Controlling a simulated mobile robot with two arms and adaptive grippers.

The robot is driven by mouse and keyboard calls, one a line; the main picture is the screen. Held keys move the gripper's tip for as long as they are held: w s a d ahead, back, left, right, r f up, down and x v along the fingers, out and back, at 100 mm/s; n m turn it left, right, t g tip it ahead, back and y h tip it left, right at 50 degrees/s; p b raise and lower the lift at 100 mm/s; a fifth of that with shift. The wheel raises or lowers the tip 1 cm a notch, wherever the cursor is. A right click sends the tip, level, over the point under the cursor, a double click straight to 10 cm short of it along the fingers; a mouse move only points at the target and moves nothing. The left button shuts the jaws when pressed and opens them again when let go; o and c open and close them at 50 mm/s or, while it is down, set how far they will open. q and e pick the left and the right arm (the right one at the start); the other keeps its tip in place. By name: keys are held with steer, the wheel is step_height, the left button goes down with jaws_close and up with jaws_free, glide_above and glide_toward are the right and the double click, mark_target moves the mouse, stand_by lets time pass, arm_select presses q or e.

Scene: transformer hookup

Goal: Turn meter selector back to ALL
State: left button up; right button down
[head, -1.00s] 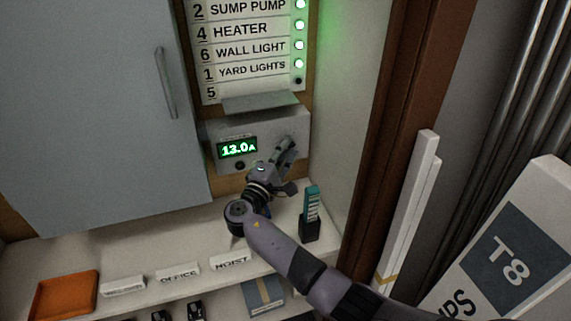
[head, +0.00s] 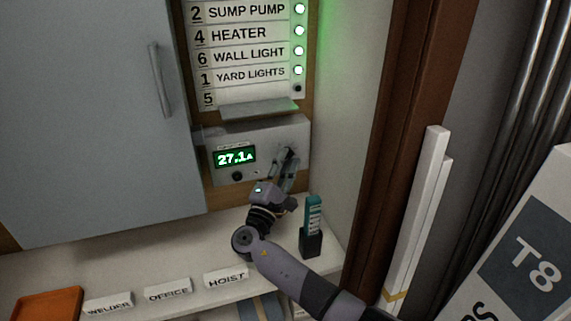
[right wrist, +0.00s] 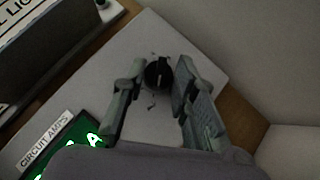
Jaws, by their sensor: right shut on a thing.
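The grey meter box (head: 281,134) is on the wall below the circuit list. Its green display (head: 235,157) reads 27.1A. The selector, a black round knob (right wrist: 158,73), shows in the right wrist view between my fingertips. My right gripper (head: 288,160) is at the right part of the box front, shut on the knob, one finger on each side. In the head view the fingers mostly hide the knob. Marks around it are too small to read. My left gripper is not in view.
A teal-and-black item (head: 312,225) stands on the shelf right of my right wrist. Label blocks, including HOIST (head: 227,278), and an orange tray (head: 48,305) line the shelf front. A grey cabinet door (head: 90,120) is left; a brown post (head: 405,130) is right.

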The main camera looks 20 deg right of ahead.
steer(key=c, duration=1.4)
jaws_free()
steer(key=shift+s+a+f, duration=0.15)
steer(key=v, duration=1.1)
steer(key=shift+s, duration=0.2)
steer(key=shift+a+f, duration=0.1)
